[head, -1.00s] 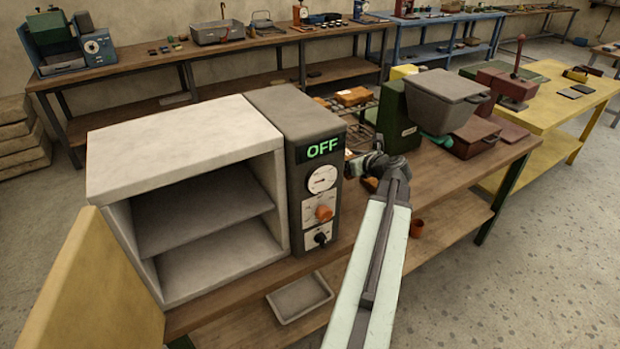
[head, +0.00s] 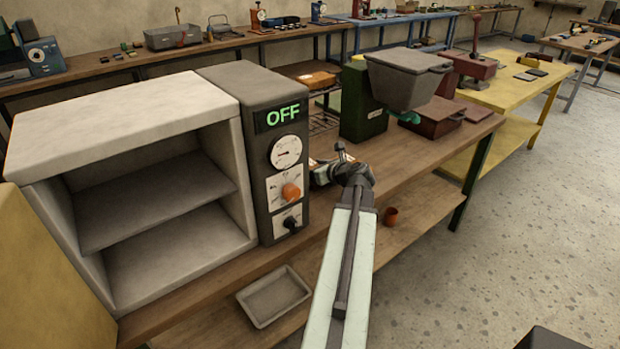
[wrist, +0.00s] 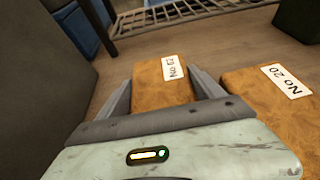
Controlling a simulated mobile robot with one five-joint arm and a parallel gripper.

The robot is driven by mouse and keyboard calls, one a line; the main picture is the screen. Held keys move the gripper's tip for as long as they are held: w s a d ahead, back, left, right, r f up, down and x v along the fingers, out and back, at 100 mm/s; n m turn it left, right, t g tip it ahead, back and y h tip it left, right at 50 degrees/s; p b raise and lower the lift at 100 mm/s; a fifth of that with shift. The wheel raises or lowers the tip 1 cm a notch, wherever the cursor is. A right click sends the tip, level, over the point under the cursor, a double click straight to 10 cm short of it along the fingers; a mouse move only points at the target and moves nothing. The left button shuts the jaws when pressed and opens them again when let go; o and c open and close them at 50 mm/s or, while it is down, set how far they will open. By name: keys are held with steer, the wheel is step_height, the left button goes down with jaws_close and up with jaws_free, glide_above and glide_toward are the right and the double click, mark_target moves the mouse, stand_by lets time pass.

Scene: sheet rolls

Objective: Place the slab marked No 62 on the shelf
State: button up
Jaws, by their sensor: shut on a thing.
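The slab marked No 62 (wrist: 165,82) is an orange-brown block with a white label in the wrist view. My gripper (wrist: 163,90) is shut on it, one finger on each side. I cannot tell whether it still rests on the bench. In the head view my gripper (head: 343,165) is beside the right side of the grey oven, and the slab is mostly hidden there. The shelf (head: 155,203) is a grey plate inside the open pale oven (head: 105,115), with a space above and below it. The oven's display reads OFF.
A similar slab marked No 20 (wrist: 270,95) lies just right of my gripper. The oven's dark control panel (head: 278,155) stands between my gripper and the opening. The yellow door (head: 40,270) is swung open at left. A grey tray (head: 273,295) lies on the lower board.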

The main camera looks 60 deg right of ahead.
steer(key=shift+f, duration=0.3)
steer(key=o, duration=2)
